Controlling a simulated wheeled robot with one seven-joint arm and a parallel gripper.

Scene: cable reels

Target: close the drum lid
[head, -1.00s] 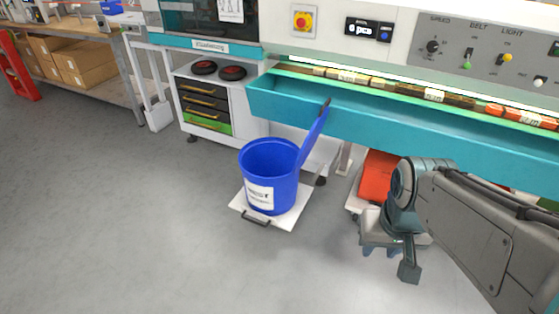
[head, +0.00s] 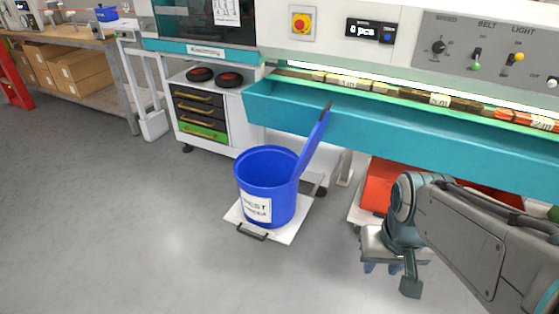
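A blue drum (head: 266,190) stands upright on a white board with a dark handle. Its blue lid (head: 313,146) is open, tilted up on the drum's right side, with a dark tab at its top edge. A white label (head: 256,209) is on the drum's front. My gripper (head: 390,268) hangs low at the right, apart from the drum and lid.
The white board (head: 292,222) lies on the floor under the drum. A teal conveyor trough (head: 400,133) runs behind the lid. An orange-red bin (head: 377,185) is just behind my arm. A drawer cabinet (head: 200,110) stands behind left. The grey floor in front is clear.

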